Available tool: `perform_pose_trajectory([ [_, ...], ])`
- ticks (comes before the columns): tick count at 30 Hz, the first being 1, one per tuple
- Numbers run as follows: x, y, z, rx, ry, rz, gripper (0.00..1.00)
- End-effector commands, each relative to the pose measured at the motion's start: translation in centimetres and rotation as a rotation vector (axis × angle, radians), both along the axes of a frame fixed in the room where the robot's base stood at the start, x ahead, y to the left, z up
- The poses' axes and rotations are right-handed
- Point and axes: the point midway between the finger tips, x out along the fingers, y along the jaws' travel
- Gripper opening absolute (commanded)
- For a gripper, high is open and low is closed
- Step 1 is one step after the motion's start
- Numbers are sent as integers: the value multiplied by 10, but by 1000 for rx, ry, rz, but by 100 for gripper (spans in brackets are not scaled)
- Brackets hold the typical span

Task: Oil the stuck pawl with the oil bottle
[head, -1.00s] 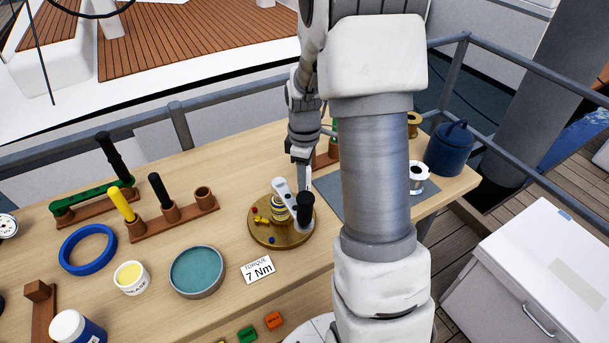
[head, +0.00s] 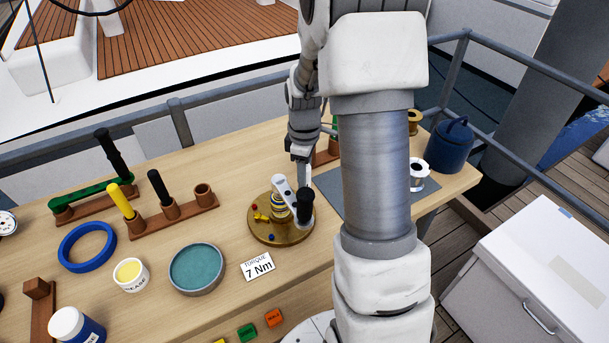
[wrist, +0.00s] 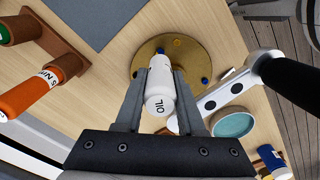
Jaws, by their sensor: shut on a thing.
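My gripper (wrist: 157,95) is shut on the white oil bottle (wrist: 160,84), labelled OIL, in the wrist view. The bottle is over the near edge of the round brass plate (wrist: 143,65). Whether its tip touches anything is hidden. In the head view the brass plate (head: 290,238) sits on the bench, bearing a yellow-and-blue striped drum (head: 279,213) and small yellow, red and blue parts (head: 262,218). I cannot tell which part is the stuck pawl. My gripper (head: 302,166) is just behind the plate there, and the bottle (head: 308,176) is partly hidden by the crank.
A grey crank with a black knob (head: 306,207) reaches over the plate's right side. A teal dish (head: 196,268), grease tub (head: 131,275), blue ring (head: 87,247) and tool racks (head: 172,222) stand to the left. A torque card (head: 258,266) lies in front.

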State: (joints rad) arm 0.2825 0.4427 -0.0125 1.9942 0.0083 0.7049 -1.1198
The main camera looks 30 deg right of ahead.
Motion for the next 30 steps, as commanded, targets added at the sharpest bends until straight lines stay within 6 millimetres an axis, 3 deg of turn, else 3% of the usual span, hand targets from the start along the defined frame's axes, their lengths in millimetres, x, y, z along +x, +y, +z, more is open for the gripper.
perform_pose_trajectory([
  [30, 0, 0, -7, 0, 0, 0, 0],
])
